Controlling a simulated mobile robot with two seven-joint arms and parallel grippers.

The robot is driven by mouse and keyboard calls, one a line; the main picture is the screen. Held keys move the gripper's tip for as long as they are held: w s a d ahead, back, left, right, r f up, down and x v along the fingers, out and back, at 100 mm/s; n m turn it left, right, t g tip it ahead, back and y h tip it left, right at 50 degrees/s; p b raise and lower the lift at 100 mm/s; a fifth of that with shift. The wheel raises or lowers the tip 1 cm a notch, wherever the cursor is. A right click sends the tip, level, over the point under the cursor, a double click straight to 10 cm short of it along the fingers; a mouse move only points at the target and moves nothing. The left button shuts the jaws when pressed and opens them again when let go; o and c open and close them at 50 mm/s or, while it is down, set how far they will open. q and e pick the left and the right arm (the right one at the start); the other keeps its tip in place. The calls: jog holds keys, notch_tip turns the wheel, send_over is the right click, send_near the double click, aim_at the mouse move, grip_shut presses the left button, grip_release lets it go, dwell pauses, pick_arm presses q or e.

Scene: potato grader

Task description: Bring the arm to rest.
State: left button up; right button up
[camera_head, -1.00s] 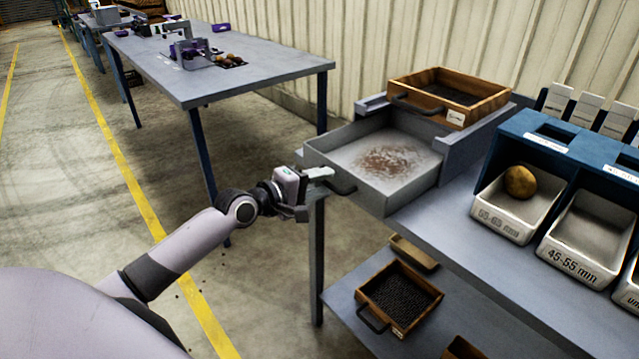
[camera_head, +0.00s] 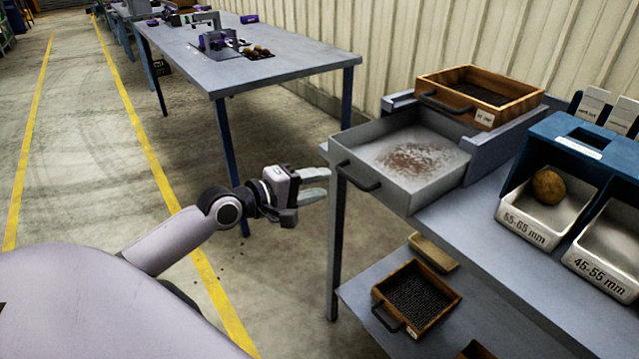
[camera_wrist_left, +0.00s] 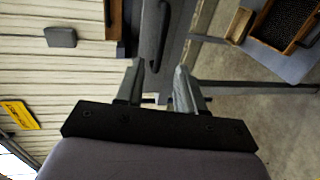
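My left gripper (camera_head: 322,184) hangs in free air to the left of the grey drawer's handle (camera_head: 358,178). Its two fingers are apart with nothing between them. In the left wrist view the open fingers of my left gripper (camera_wrist_left: 160,85) point toward the dark handle (camera_wrist_left: 158,35), with a gap between. The grey metal drawer (camera_head: 385,190) is pulled out and has brown soil on its floor. My right gripper is not in view.
A wooden sieve box (camera_head: 500,112) sits above the drawer. A potato (camera_head: 548,187) lies in the 55-65 mm bin (camera_head: 522,232). Another sieve (camera_head: 425,318) is on the lower shelf. A second table (camera_head: 190,72) stands behind. Open floor lies at left.

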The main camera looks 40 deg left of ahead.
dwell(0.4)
pick_arm(q)
jog(key=s+d+f+m+g+y, duration=0.1)
jog(key=s+d+f+m+g, duration=0.1)
jog(key=s+d+f+m, duration=0.4)
jog(key=s+d+f+m+g+y, duration=0.1)
jog(key=s+d+f+m, duration=0.6)
jog(key=s+f, duration=0.8)
notch_tip(320, 180, down, 3)
jog(key=m+g, duration=0.1)
jog(key=m, duration=0.2)
jog(key=shift+r+m+y, duration=0.2)
jog(key=shift+m+y, duration=0.1)
jog(key=shift+y, duration=0.1)
